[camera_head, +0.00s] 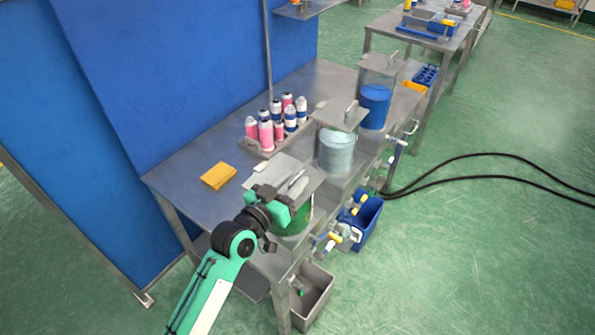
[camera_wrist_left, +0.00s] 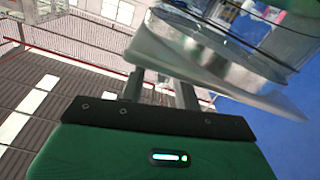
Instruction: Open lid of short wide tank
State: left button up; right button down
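The nearest tank (camera_head: 293,222) has green contents and a flat grey lid plate (camera_head: 268,170) above it. My left gripper (camera_head: 297,183) is at this lid, around its handle area, and partly hides the tank. In the left wrist view the gripper's two fingers (camera_wrist_left: 160,90) stand apart and reach up to a tilted pale plate (camera_wrist_left: 205,72). A round metal rim (camera_wrist_left: 215,45) shows behind that plate. Whether the fingers close on the handle is hidden. My right gripper is in neither view.
A pale-blue tank (camera_head: 336,152) and a blue tank (camera_head: 375,107), both with handled lids, stand further back. Several pink and blue bottles (camera_head: 266,134) stand on a tray. A yellow block (camera_head: 218,176) lies on the metal table (camera_head: 185,160). Valves (camera_head: 330,240) line the front edge.

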pick_arm(q)
jog(key=shift+x, duration=1.2)
jog(key=shift+c, duration=0.4)
grip_shut()
jog(key=shift+w, duration=0.15)
